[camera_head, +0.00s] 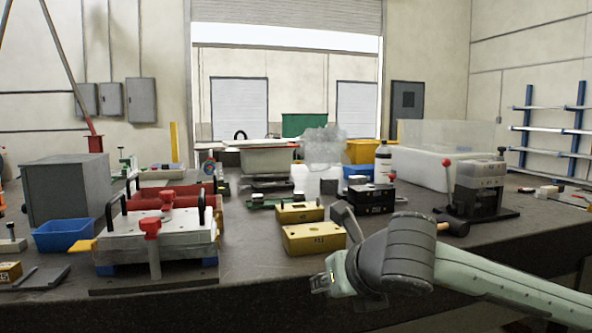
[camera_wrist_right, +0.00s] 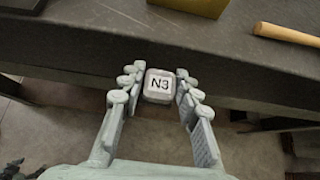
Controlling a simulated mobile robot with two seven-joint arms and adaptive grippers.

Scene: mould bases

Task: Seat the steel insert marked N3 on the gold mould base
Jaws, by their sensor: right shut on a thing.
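The steel insert marked N3 (camera_wrist_right: 158,87) is a small grey block with a white label, held between the fingertips of my right gripper (camera_wrist_right: 157,84). In the wrist view it hangs in front of the table edge, above the floor. In the head view my right gripper (camera_head: 337,284) is low at the front edge, and the insert cannot be made out. A gold mould base (camera_head: 314,239) with a dark mark on its front stands on the table just behind the gripper. A second gold block (camera_head: 298,213) stands behind it. My left gripper is not in view.
Dark steel blocks (camera_head: 371,198) stand behind the gold ones. A wooden-handled hammer (camera_wrist_right: 285,35) lies to the right. A clamped fixture (camera_head: 155,240) stands left, with a blue bin (camera_head: 62,237) beyond it. A press (camera_head: 478,190) stands right.

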